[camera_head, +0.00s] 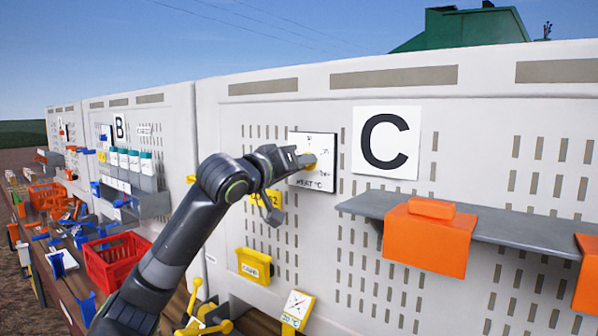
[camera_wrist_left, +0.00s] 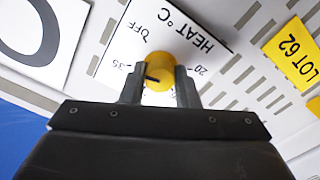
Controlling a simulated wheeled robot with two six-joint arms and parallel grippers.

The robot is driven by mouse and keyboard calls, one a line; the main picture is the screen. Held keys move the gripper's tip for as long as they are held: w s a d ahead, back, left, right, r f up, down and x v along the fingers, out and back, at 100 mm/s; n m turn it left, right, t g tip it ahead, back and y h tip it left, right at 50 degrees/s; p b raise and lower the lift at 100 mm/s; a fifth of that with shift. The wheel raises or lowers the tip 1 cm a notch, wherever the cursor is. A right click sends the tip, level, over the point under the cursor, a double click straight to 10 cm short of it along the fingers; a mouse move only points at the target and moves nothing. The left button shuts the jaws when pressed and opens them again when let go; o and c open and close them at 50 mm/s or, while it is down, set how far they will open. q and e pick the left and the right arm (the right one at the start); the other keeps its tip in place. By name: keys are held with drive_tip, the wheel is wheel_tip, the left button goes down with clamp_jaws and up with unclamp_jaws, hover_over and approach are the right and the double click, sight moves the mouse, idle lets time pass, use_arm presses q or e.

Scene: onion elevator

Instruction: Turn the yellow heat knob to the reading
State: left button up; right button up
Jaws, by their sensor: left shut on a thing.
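The heat panel (camera_head: 325,180) is a white plate on the wall, left of the letter C, marked HEAT °C. My left gripper (camera_wrist_left: 160,84) is shut on the knob, one finger on each side. In the head view the gripper (camera_head: 304,161) largely covers the knob. A small card (camera_head: 297,309) below seems to read 20 °C. My right gripper is out of view.
A grey shelf (camera_head: 520,229) with an orange box (camera_head: 428,240) juts out right of the panel. A yellow bin (camera_head: 254,266) hangs below my arm. A yellow LOT 62 label (camera_wrist_left: 295,52) is beside the panel. A red crate (camera_head: 117,262) stands at left.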

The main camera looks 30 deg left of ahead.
use_arm(q)
drive_tip(key=shift+n+b, duration=5.4)
drive_tip(key=shift+n, duration=2.2)
drive_tip(key=o, duration=1)
drive_tip(key=shift+s, duration=0.1)
